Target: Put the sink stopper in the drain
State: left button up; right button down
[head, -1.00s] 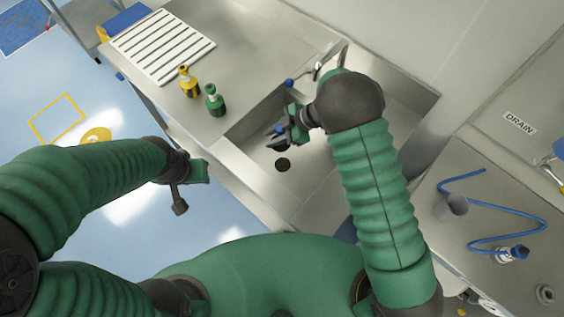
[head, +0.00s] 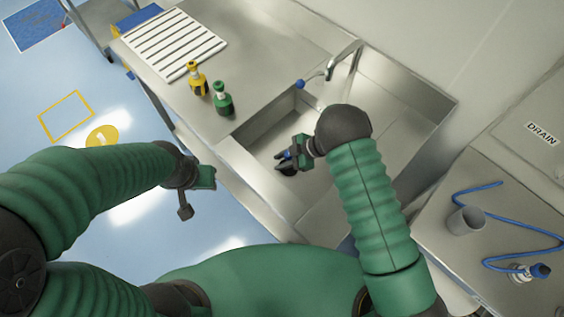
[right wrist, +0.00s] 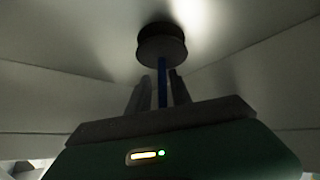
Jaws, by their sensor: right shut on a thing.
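My right gripper (head: 290,160) is down in the steel sink basin (head: 330,185). It is shut on the blue stem of the sink stopper (head: 286,170). In the right wrist view the stopper's dark round disc (right wrist: 161,49) stands beyond the fingertips (right wrist: 162,85), with the blue stem between them. A dark round patch, likely the drain (right wrist: 160,30), shows just behind the disc. I cannot tell whether the disc touches or enters it. In the head view the stopper and fingers cover the drain area. My left gripper (head: 200,180) hangs left of the counter, its jaw state unclear.
A faucet (head: 343,62) with a blue tip arches over the sink's back edge. A yellow bottle (head: 197,80) and a green bottle (head: 223,101) stand left of the basin. A white ribbed rack (head: 175,44) lies farther back. A grey cup (head: 466,221) and blue hose (head: 500,225) are at right.

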jog(key=shift+f, duration=0.55)
jog(key=shift+f, duration=0.15)
jog(key=c, duration=1.1)
grip_release()
jog(key=shift+c, duration=0.2)
